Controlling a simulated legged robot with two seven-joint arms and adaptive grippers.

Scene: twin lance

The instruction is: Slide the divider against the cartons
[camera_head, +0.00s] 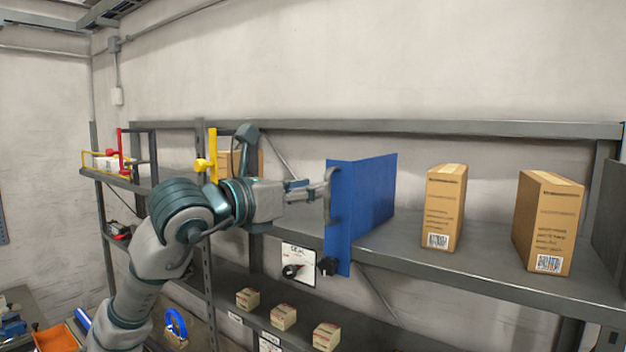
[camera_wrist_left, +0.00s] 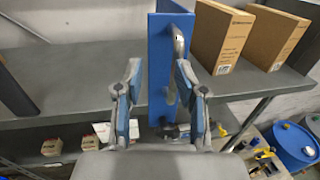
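The blue divider (camera_head: 372,200) stands upright on the grey shelf, with a grey handle (camera_head: 329,200) on its front edge. Two brown cartons, a near one (camera_head: 444,212) and a far one (camera_head: 546,225), stand to its right with bare shelf between. In the left wrist view the divider (camera_wrist_left: 160,55) and its handle (camera_wrist_left: 176,62) show beyond the fingers, with the cartons (camera_wrist_left: 221,40) to the right. My left gripper (camera_head: 318,187) is at the handle; in the wrist view its fingers (camera_wrist_left: 158,78) are apart, the handle close to the right finger. Contact is unclear. My right gripper is out of view.
Several small boxes (camera_head: 283,317) sit on the lower shelf. A yellow upright (camera_head: 212,158) and another carton stand at left. A blue drum (camera_wrist_left: 294,143) shows at lower right.

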